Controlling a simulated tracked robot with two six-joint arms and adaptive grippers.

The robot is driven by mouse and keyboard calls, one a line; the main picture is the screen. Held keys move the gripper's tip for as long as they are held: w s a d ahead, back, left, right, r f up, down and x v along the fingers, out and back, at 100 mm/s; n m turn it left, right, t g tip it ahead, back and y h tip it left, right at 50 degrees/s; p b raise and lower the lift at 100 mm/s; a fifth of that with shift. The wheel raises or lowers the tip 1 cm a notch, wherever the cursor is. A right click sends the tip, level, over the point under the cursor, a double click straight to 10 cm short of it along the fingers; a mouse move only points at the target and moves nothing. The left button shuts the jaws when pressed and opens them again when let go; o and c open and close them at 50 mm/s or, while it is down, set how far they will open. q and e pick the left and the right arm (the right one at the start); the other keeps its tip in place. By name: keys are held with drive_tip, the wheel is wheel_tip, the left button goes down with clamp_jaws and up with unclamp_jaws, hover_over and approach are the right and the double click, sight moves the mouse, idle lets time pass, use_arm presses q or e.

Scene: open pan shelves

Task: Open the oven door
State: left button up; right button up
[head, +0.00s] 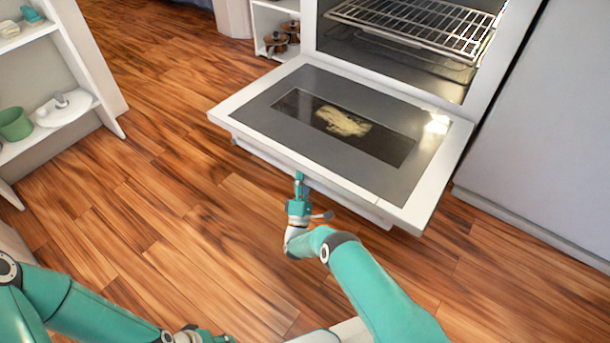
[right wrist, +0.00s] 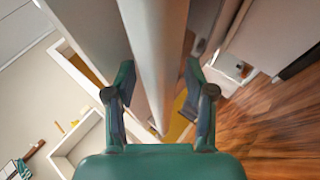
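The oven door (head: 240,104), a white frame with a dark glass panel, is swung down and lies about level in front of the open oven cavity (head: 390,55). My right gripper (head: 300,180) is at the door's front edge, seen from above. In the right wrist view, the fingers of my right gripper (right wrist: 160,105) stand apart on both sides of a long pale bar (right wrist: 158,60), which looks like the door handle. I see gaps beside the bar. My left gripper (head: 205,338) is low at the bottom edge, partly cut off, away from the door.
Wire racks (head: 420,25) are inside the oven. A white shelf (head: 110,100) with a green pot (head: 15,124) stands at the left. Pans (head: 277,42) sit on a shelf beside the oven. The wooden floor (head: 160,130) left of the door is clear.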

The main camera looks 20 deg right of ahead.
wheel_tip(320, 180, up, 10)
drive_tip(key=shift+f, duration=0.1)
idle(0.6)
